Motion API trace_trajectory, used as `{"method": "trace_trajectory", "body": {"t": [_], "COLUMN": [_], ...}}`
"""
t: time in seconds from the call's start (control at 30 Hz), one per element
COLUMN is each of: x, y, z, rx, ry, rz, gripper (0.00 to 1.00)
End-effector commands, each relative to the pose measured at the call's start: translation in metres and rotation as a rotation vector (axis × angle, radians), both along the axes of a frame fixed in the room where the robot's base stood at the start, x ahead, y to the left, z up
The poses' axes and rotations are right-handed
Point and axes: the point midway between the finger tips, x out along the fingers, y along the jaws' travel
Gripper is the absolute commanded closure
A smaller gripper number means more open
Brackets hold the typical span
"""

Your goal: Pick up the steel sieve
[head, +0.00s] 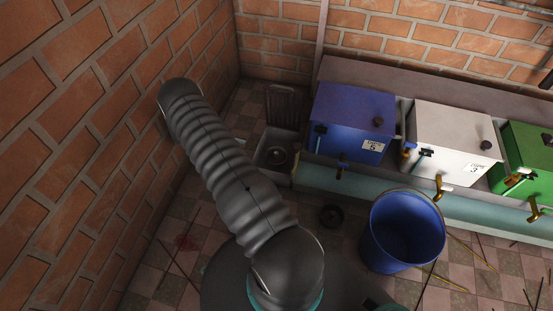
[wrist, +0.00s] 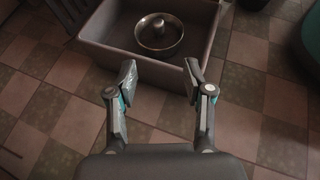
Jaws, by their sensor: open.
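The steel sieve (wrist: 158,34) appears as a round, shallow metal ring with a raised knob in its middle. It lies inside a grey open bin (wrist: 95,55) in the wrist view. In the head view the sieve (head: 277,156) shows small and dark in the same bin (head: 270,176) near the wall corner. My gripper (wrist: 160,74) is open and empty, its two fingers apart at the near edge of the bin, short of the sieve in the picture. The head view does not show my gripper; my grey arm covers part of the floor there.
A blue box (head: 350,118), a white box (head: 452,138) and a green box (head: 525,160) with taps stand on a ledge right of the bin. A blue bucket (head: 402,232) and a dark round piece (head: 331,216) are on the tiled floor. Thin sticks lie scattered. Brick walls close the corner.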

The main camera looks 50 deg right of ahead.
Motion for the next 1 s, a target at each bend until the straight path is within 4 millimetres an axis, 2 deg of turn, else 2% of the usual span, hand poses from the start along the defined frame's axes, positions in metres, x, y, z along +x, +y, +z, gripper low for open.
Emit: {"method": "trace_trajectory", "body": {"t": [0.17,0.5,0.87,1.0], "x": [-0.005,-0.04,-0.053,-0.065], "y": [-0.011,-0.051,-0.067,-0.078], "z": [-0.009,-0.033,-0.043,-0.048], "rx": [-0.007,-0.007,-0.007,-0.007], "ry": [0.016,0.016,0.015,0.015], "rz": [0.012,0.012,0.013,0.01], "gripper": [0.49,0.49,0.49,0.49]}}
